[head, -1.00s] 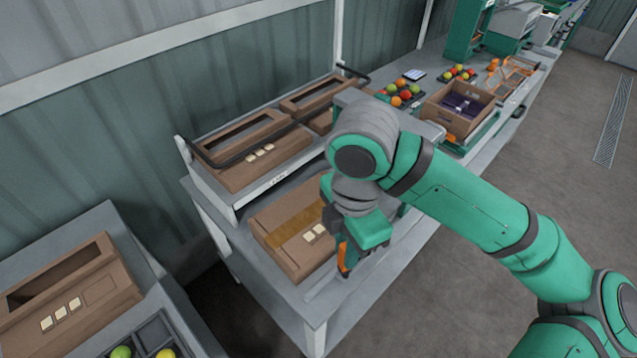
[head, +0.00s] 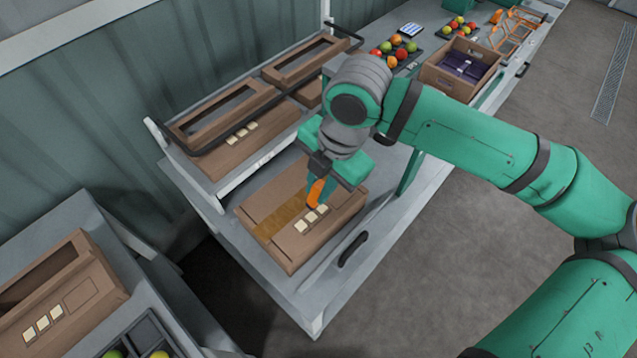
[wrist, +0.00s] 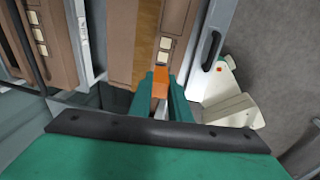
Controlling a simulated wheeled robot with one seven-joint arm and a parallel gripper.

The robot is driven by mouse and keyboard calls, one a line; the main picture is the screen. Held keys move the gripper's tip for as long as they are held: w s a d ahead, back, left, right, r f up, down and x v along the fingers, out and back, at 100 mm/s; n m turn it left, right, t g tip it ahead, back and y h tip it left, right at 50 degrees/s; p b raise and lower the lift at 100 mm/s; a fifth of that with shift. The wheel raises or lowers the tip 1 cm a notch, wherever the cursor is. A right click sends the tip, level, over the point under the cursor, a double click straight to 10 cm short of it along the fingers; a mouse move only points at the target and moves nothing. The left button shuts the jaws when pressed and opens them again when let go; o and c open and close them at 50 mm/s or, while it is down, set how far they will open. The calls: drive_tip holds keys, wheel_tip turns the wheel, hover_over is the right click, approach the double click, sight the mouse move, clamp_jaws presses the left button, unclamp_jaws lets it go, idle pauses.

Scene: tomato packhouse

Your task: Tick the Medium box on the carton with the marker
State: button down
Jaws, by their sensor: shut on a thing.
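The closed brown carton (head: 274,208) lies on the bench with tan tape across its top. A row of three pale tick boxes (head: 311,217) is on its top; they also show in the wrist view (wrist: 165,56). I cannot read any labels or see a tick on them. My gripper (head: 325,178) is shut on the orange marker (head: 315,192), which points down over the carton at the far end of the row. The marker also shows between the fingers in the wrist view (wrist: 161,84). I cannot tell whether its tip touches the carton.
Open cartons (head: 215,152) stand on a raised shelf behind, with a black rail. A black handle (head: 353,248) is at the bench's front edge. Fruit trays (head: 395,50) and a crate (head: 440,75) are farther back. Another carton (head: 100,292) is at lower left.

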drive_tip(key=shift+d+x, duration=0.2)
drive_tip(key=shift+x, duration=1.05)
drive_tip(key=shift+d+x, duration=0.2)
drive_tip(key=shift+x, duration=1.05)
drive_tip(key=shift+s+f, duration=0.1)
drive_tip(key=shift+f, duration=0.5)
drive_tip(key=shift+w, duration=0.6)
drive_tip(key=shift+s, duration=0.6)
drive_tip(key=shift+r, duration=0.1)
drive_tip(key=shift+a+v, duration=0.2)
drive_tip(key=shift+v, duration=0.75)
drive_tip(key=shift+a+v, duration=0.2)
drive_tip(key=shift+v, duration=0.75)
drive_tip(key=shift+a+v, duration=0.2)
drive_tip(key=shift+v, duration=0.7)
drive_tip(key=shift+w+r, duration=0.15)
drive_tip(key=shift+w, duration=0.05)
